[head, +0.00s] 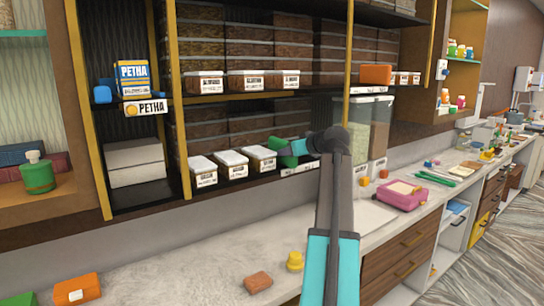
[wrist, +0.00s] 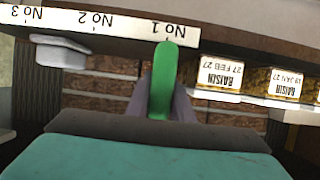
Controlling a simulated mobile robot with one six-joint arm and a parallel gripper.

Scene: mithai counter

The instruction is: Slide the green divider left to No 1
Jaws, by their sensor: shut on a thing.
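The green divider (head: 283,151) stands on the lower shelf, just right of a row of clear white-lidded boxes (head: 231,163) in the head view. My gripper (head: 303,147) is shut on it. In the wrist view, which is turned over, the green divider (wrist: 164,68) stands upright between my gripper's fingers (wrist: 165,100), its end at the No 1 mark on the white label strip (wrist: 120,22). No 2 and No 3 lie farther left there. The nearest raisin box (wrist: 218,78) is close to the divider's right in the wrist view, with a narrow gap.
Tall clear bins (head: 381,130) stand right of my gripper. Labelled boxes (head: 248,80) sit on the shelf above. An orange box (head: 376,74) is on that shelf too. The counter below holds a yellow knob-like piece (head: 295,260) and a pink tray (head: 403,198).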

